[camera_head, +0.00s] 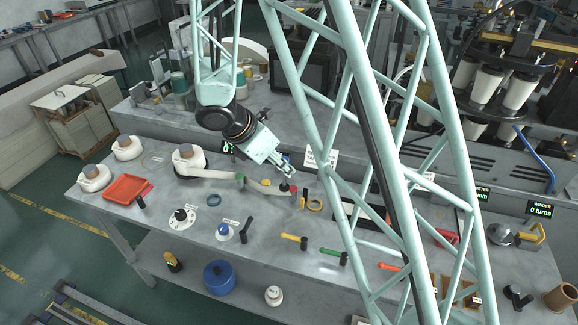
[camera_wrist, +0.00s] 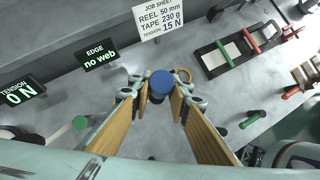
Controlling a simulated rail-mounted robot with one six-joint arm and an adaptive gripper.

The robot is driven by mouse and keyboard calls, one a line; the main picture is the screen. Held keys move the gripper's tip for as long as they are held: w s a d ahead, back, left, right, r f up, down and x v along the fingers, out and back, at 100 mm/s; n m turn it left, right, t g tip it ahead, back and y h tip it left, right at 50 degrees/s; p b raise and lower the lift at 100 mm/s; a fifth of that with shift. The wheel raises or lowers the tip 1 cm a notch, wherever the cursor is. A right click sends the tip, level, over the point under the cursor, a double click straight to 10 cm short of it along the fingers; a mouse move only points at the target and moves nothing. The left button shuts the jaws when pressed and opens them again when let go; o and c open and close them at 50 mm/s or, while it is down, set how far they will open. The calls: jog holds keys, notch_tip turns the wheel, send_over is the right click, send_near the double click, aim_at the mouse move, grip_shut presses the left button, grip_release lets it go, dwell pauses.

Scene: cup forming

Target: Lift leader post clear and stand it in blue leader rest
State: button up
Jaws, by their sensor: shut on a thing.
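My gripper (camera_head: 285,170) is low over the middle of the bench, pointing down to the right. In the wrist view my gripper (camera_wrist: 160,88) is shut on a post with a round blue top (camera_wrist: 162,81), which I take as the leader post. Its lower end is hidden there, so I cannot tell if it is clear of the bench. A blue ring (camera_head: 214,200) lies on the bench left of the gripper; it may be the blue leader rest.
A yellow ring (camera_head: 315,205) lies just right of the gripper. White reels (camera_head: 189,160) and an orange tray (camera_head: 128,188) are at the left. Yellow (camera_head: 293,238) and green (camera_head: 332,253) handled tools lie in front. Display boxes (camera_wrist: 100,54) stand behind.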

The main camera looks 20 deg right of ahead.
jog(key=shift+w+a+p, duration=2.1)
jog(key=shift+w+a, duration=0.4)
jog(key=shift+a, duration=3.4)
jog(key=shift+w+a+p, duration=2.05)
jog(key=shift+w+a, duration=0.45)
jog(key=shift+a, duration=3.4)
notch_tip(320, 180, down, 6)
jog(key=b, duration=0.4)
jog(key=shift+f, duration=0.15)
